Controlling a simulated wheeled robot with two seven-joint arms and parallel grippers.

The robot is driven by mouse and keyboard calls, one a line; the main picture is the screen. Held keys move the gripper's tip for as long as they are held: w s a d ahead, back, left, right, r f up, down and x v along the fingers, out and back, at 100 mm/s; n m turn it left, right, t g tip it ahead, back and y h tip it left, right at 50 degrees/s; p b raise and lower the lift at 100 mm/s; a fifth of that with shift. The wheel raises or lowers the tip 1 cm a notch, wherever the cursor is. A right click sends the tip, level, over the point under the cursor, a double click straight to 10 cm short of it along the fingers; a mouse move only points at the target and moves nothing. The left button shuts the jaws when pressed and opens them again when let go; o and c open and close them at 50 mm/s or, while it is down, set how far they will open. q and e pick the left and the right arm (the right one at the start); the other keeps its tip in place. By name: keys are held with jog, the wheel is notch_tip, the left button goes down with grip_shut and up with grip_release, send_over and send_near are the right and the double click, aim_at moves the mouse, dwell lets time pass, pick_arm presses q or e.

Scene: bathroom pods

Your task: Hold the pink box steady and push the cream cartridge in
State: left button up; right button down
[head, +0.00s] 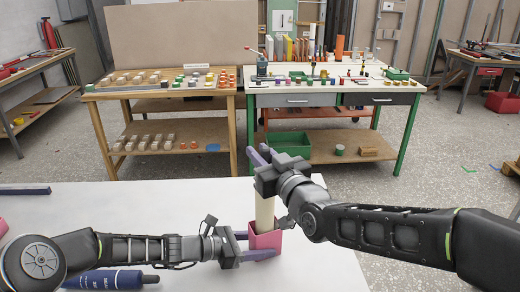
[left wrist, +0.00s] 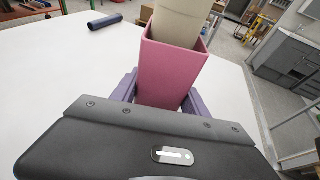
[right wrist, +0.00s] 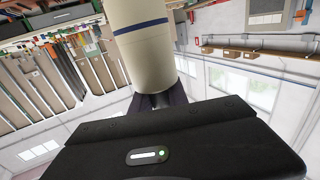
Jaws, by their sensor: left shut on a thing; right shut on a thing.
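The pink box (head: 265,241) stands open-topped on the white table; it also shows in the left wrist view (left wrist: 170,75). My left gripper (head: 254,246) is shut on it, with a purple finger on either side. The cream cartridge (head: 265,214) stands roughly upright above it. Its lower end goes into the box mouth in the left wrist view (left wrist: 182,20), and the box walls hide how deep. My right gripper (head: 262,158) is shut on the cartridge's upper part. The right wrist view shows the cartridge (right wrist: 145,55) with a dark blue band.
The white table (head: 180,215) is mostly clear around the box. A dark blue tube (head: 112,279) lies near my left arm, and a dark blue bar (head: 25,190) lies at the far left. Benches with small parts, one wooden (head: 160,96), stand beyond the table.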

jog(key=shift+f, duration=1.2)
jog(key=c, duration=1.2)
grip_release()
jog(key=shift+f, duration=0.1)
jog(key=shift+s, duration=0.1)
jog(key=v, duration=1.1)
jog(key=shift+s+d, duration=0.2)
jog(key=shift+s, duration=0.15)
pick_arm(q)
jog(key=o, duration=1.4)
